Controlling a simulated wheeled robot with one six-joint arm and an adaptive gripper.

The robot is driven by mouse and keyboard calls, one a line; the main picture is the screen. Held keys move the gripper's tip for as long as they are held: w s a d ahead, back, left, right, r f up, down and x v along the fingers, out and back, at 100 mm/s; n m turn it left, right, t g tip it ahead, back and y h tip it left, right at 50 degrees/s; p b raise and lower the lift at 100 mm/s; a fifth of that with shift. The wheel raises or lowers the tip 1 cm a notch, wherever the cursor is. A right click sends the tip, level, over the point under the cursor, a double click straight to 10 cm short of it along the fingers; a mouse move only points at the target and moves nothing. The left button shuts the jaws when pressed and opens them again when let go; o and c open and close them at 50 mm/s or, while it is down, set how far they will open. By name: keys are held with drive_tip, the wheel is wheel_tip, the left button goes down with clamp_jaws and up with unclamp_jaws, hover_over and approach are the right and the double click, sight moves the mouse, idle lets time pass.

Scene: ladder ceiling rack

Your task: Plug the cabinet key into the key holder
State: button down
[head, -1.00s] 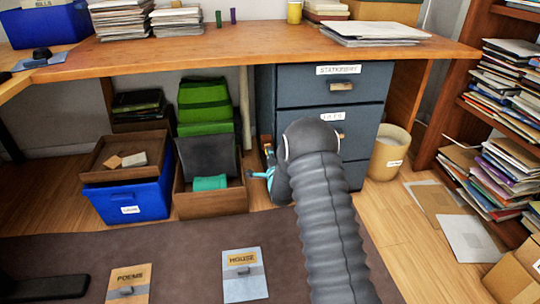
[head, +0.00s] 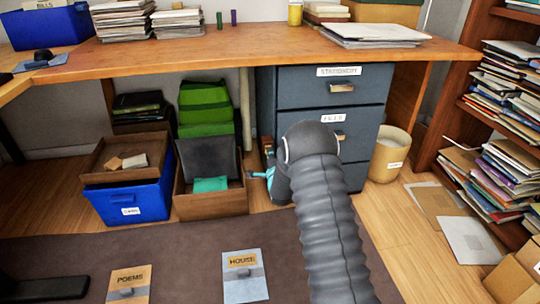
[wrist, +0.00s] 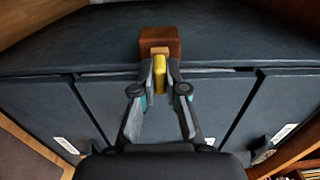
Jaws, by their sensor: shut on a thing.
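My gripper (wrist: 160,78) is shut on a small yellow piece, which I take to be the cabinet key (wrist: 159,63). A reddish-brown wooden block, apparently the key holder (wrist: 161,40), sits straight ahead of the fingertips in the wrist view, against the blue-grey cabinet (wrist: 215,55). The key's far end meets a paler tan part at the block's near face; I cannot tell whether it is inside. In the head view, my gripper (head: 258,174) is low at the cabinet's left side, mostly hidden by my arm. The cabinet (head: 330,90) stands under the desk.
A blue bin (head: 130,200) is further left. A beige waste bin (head: 388,155) is right of the cabinet.

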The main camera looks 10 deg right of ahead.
drive_tip(key=c, duration=1.2)
unclamp_jaws()
drive_tip(key=shift+o, duration=0.2)
drive_tip(key=s, duration=1.2)
